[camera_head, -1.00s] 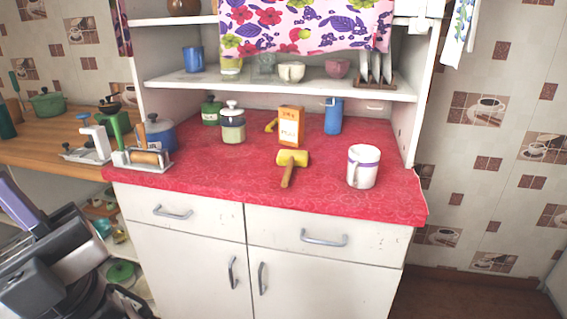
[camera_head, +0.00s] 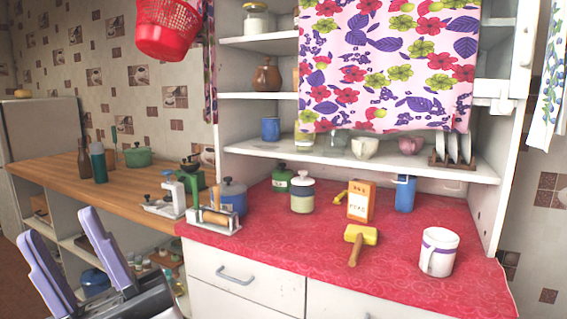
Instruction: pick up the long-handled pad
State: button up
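The best match for the long-handled pad is a yellow block-shaped head with a brown handle, the yellow-headed tool (camera_head: 361,235). It lies on the red oilcloth counter (camera_head: 290,240), its handle pointing toward the front edge. It stands clear of the white mug to its right. My gripper (camera_head: 59,226) is at the lower left, with its two purple fingers apart and nothing between them. It is well to the left of the tool, in front of the wooden counter. Nothing hides the tool.
An orange box (camera_head: 361,202) stands just behind the tool, with a small yellow item beside it. A white mug (camera_head: 439,251) with a purple band is to the right. A lidded jar (camera_head: 302,196) and a roller device (camera_head: 214,221) are to the left. A shelf (camera_head: 350,160) overhangs the back.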

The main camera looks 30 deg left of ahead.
aim_at(359, 235)
jog(key=i+l, duration=0.2)
jog(key=l, duration=0.2)
jog(key=i+l, duration=0.45)
jog(key=l, duration=0.3)
jog(key=l+u, duration=0.1)
jog(key=u, duration=0.25)
jog(key=i+l+u, duration=0.1)
jog(key=u, duration=0.25)
jog(key=l+u, duration=0.15)
jog(key=u, duration=0.9)
